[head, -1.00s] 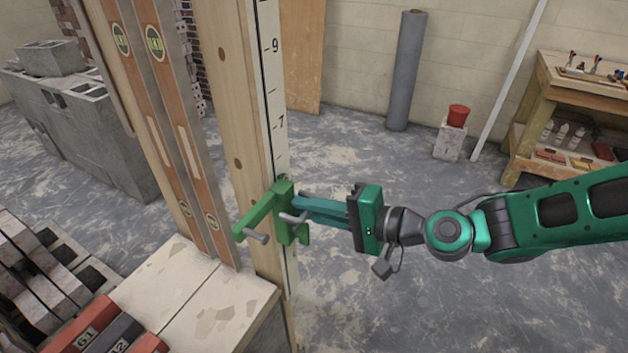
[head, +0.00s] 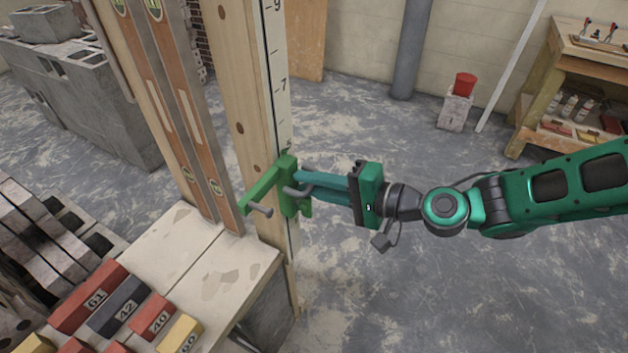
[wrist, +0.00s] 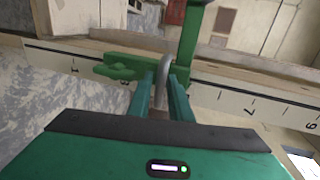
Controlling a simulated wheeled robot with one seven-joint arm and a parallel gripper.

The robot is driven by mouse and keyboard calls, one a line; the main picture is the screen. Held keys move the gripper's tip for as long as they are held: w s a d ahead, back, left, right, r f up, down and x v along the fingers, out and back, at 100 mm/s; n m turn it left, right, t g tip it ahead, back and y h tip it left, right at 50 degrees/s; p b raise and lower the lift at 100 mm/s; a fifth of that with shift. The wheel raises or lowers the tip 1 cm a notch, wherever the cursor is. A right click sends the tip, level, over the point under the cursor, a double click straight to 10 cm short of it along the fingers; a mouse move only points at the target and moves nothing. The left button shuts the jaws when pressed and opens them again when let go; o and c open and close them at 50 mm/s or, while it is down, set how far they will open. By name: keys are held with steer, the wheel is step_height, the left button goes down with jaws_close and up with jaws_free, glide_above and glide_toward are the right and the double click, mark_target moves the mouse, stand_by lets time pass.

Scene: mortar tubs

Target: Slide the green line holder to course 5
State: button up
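The green line holder (head: 288,188) sits on the pale numbered scale (head: 283,118) of an upright wooden post, below the 7 mark. A mark just above it is too small to read. A grey pin and a grey knob stick out of it. My gripper (head: 300,185) reaches it from the right. In the wrist view, the fingers of my gripper (wrist: 160,90) close on both sides of the grey pin (wrist: 162,72). The holder's green body (wrist: 125,68) also shows there against the scale (wrist: 215,98), partly hidden by the fingers.
Two spirit levels (head: 170,110) lean left of the post. Below is a pale block top (head: 215,270), with numbered bricks (head: 120,305) at lower left. Floor around the arm is clear.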

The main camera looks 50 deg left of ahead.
steer(key=v, duration=1.1)
stand_by(0.3)
steer(key=w+d+f+t+h, duration=0.25)
steer(key=w+d, duration=0.25)
steer(key=d, duration=0.3)
steer(key=w+d+f+t+h, duration=0.2)
steer(key=w+d+f+h, duration=0.15)
steer(key=w+d, duration=0.4)
steer(key=w+d+m+t+h, duration=0.1)
steer(key=d+h, duration=0.1)
steer(key=d, duration=0.9)
steer(key=w+d+m+t+h, duration=0.1)
steer(key=w+d+h, duration=0.1)
steer(key=d, duration=1)
steer(key=s+d+r+m+h, duration=0.2)
steer(key=s+d, duration=0.2)
steer(key=d, duration=0.6)
steer(key=s+d+r+m+h, duration=0.2)
steer(key=s+d+r, duration=0.1)
steer(key=d, duration=0.6)
steer(key=s+d+r+m+g, duration=0.1)
steer(key=s+d+m, duration=0.1)
steer(key=s+d, duration=0.2)
steer(key=s+d+r+m, duration=0.1)
steer(key=s+d, duration=0.3)
steer(key=s, duration=0.4)
steer(key=shift+s+d+r+m+g, duration=0.3)
steer(key=shift+s+r+m+g, duration=0.1)
steer(key=shift+m, duration=0.2)
